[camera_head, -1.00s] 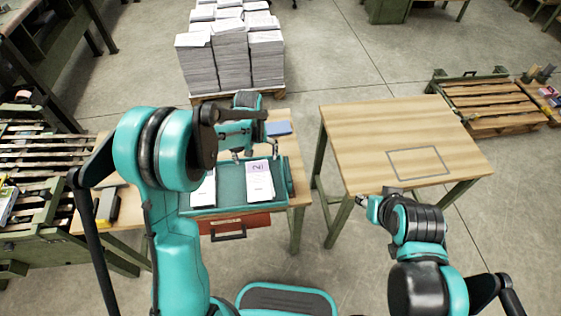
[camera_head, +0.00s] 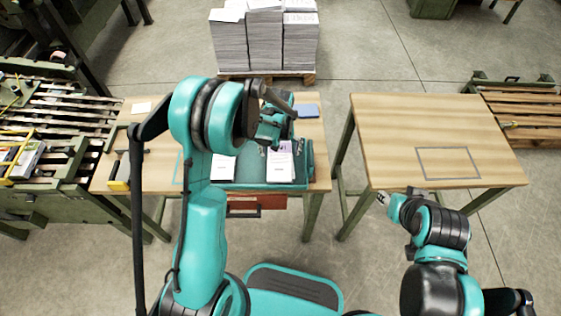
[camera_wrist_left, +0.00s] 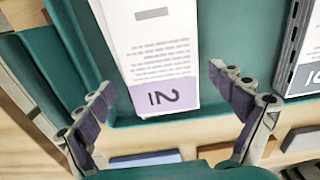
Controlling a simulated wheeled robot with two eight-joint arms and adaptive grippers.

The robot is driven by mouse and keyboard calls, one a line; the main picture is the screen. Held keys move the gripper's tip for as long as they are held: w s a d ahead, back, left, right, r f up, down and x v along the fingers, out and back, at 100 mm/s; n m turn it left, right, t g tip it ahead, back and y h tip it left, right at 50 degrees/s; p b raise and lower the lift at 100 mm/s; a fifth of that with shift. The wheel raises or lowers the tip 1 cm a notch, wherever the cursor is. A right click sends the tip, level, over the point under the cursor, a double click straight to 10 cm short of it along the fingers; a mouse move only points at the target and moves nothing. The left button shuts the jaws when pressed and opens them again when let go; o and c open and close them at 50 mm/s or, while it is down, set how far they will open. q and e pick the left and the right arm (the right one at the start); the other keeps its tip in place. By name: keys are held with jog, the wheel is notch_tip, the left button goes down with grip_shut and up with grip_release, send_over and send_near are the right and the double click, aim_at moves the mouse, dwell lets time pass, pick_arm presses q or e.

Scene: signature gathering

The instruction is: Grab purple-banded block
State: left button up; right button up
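The purple-banded block (camera_head: 281,165) is a white stack of printed sheets lying in the teal tray (camera_head: 250,184) on the left table. In the left wrist view the block (camera_wrist_left: 150,50) shows its purple band with a dark number at the end nearest the gripper. My left gripper (camera_wrist_left: 161,82) is open, with one finger on each side of that end; I see no contact. In the head view the left gripper (camera_head: 273,143) is at the block's far end, partly hidden by my arm. My right gripper (camera_head: 384,198) is by the right table's front edge; its fingers are too small to read.
A second white block (camera_head: 223,168) lies left in the tray, partly behind my arm. A blue object (camera_head: 307,111) lies beyond the tray. The right table (camera_head: 400,125) is bare except for a marked rectangle (camera_head: 447,163). A floor gap separates the tables.

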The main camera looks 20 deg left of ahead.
pick_arm(q)
jog(key=c, duration=1.1)
